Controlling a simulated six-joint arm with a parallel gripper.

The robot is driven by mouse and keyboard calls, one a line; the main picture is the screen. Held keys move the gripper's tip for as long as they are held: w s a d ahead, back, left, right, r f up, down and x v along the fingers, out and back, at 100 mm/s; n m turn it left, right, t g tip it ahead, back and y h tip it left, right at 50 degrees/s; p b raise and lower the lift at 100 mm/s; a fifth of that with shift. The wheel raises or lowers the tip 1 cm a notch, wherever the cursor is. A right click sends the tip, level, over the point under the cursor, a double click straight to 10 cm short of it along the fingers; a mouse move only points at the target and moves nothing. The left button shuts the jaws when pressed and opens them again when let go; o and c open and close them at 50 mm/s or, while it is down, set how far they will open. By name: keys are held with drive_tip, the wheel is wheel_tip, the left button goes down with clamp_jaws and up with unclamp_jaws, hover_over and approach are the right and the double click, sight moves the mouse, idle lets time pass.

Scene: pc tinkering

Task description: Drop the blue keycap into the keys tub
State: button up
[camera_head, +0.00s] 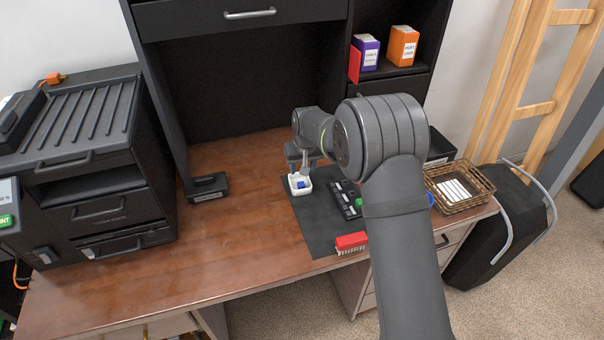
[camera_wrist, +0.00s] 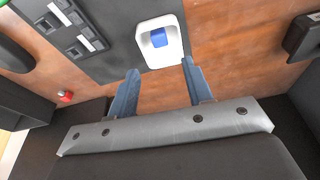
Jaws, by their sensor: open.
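The blue keycap (camera_wrist: 158,36) lies inside a small white tub (camera_wrist: 146,48) in the wrist view. In the head view the white tub (camera_head: 292,190) stands on the dark mat, with the blue keycap (camera_head: 299,184) showing in it. My gripper (camera_wrist: 158,75) is open and empty, its two fingers spread apart just beside the tub's near edge in the wrist view. In the head view my gripper (camera_head: 303,165) is small and partly hidden, above and behind the tub. I cannot read any label on the tub.
A dark mat (camera_head: 312,225) holds a black keyboard piece (camera_head: 346,200) and a red brush (camera_head: 351,241). A wicker basket (camera_head: 478,184) stands at the right edge. A small black box (camera_head: 206,187) is left of the mat.

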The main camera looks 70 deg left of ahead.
drive_tip(key=v, duration=1.2)
drive_tip(key=x, duration=1.7)
drive_tip(key=shift+a+f, duration=0.15)
drive_tip(key=shift+r, duration=0.5)
